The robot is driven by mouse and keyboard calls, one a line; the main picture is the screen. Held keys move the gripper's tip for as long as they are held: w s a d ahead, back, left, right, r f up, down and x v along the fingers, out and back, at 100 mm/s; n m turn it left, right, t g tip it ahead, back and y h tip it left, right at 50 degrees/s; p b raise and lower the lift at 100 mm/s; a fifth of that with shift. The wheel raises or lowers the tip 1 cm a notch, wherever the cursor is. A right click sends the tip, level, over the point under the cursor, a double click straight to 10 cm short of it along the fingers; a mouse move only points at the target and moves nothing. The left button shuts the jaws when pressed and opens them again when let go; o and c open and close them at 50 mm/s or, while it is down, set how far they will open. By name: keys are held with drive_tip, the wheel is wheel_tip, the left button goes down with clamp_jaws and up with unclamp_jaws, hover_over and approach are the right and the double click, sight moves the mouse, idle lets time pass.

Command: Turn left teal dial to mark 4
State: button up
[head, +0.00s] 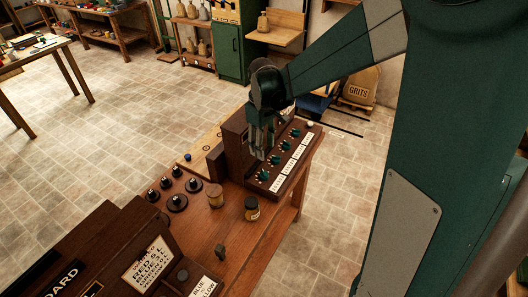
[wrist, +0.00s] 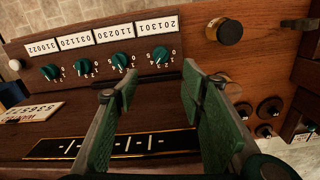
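Several teal dials stand in a row on a dark wooden panel, each beside a white number card. The left teal dial (head: 262,175) is the one nearest the front end of the row in the head view. In the wrist view the cards are upside down and this dial (wrist: 161,55) is the rightmost. Small numerals ring it, but its pointer setting is too small to tell. My gripper (head: 262,150) hangs above the panel, close to the dials. In the wrist view my gripper (wrist: 160,85) has its green fingers wide apart, with nothing between them.
A tall wooden box (head: 234,140) rises behind the dials. A black strip (wrist: 100,145) lies below my fingers.

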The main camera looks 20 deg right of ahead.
sight(264, 172)
drive_tip(key=shift+f+m+b, duration=0.2)
drive_tip(key=shift+m+b, duration=0.4)
drive_tip(key=shift+b, duration=0.9)
drive_tip(key=shift+r+m+h+b, duration=0.15)
drive_tip(key=shift+m+h+b, duration=0.15)
drive_tip(key=shift+b, duration=0.35)
wheel_tip(264, 172, down, 3)
drive_tip(key=p, duration=0.4)
drive_tip(key=shift+y, duration=0.4)
drive_tip(key=shift+f+b, duration=0.35)
drive_tip(key=shift+f, duration=5.65)
